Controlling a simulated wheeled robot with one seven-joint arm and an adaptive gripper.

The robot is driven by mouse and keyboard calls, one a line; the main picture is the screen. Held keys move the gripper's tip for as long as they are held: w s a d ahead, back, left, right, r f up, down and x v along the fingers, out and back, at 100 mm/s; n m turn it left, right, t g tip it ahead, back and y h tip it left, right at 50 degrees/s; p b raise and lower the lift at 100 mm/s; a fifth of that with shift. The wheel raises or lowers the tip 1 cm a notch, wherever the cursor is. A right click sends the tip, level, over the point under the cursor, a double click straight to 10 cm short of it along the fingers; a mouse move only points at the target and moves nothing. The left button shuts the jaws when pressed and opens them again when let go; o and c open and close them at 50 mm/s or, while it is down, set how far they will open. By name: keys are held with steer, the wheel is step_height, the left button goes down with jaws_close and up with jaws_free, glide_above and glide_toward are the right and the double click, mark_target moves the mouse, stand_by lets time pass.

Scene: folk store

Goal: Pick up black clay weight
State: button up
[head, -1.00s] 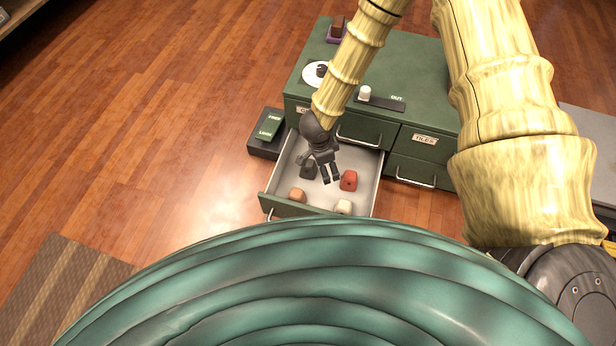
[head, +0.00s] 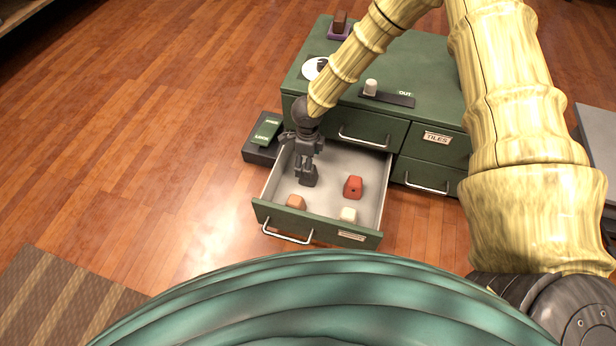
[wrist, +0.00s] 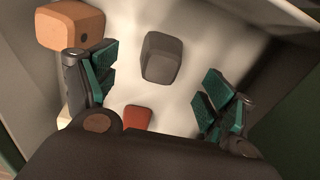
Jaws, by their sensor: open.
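The black clay weight (wrist: 162,58) is a dark grey rounded block on the pale drawer floor. In the wrist view it stands ahead of my gripper (wrist: 160,98), between the lines of its two teal-padded fingers, touching neither. In the head view the weight (head: 310,178) shows just below my gripper (head: 305,172), partly covered by it. My gripper is open and empty, pointing down into the open drawer (head: 345,161).
In the drawer are an orange weight (head: 296,202), a red weight (head: 353,187) and a cream weight (head: 348,215). The drawer walls are close around. The green cabinet (head: 440,70) stands behind, and a dark box (head: 262,150) is at its left.

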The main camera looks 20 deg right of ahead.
mark_target(311, 184)
step_height(311, 184, down, 3)
steer(key=shift+r+b, duration=0.15)
steer(key=shift+b, duration=0.3)
step_height(311, 184, down, 5)
steer(key=b, duration=0.4)
steer(key=shift+d, duration=0.15)
steer(key=c, duration=1.3)
steer(key=shift+r, duration=0.1)
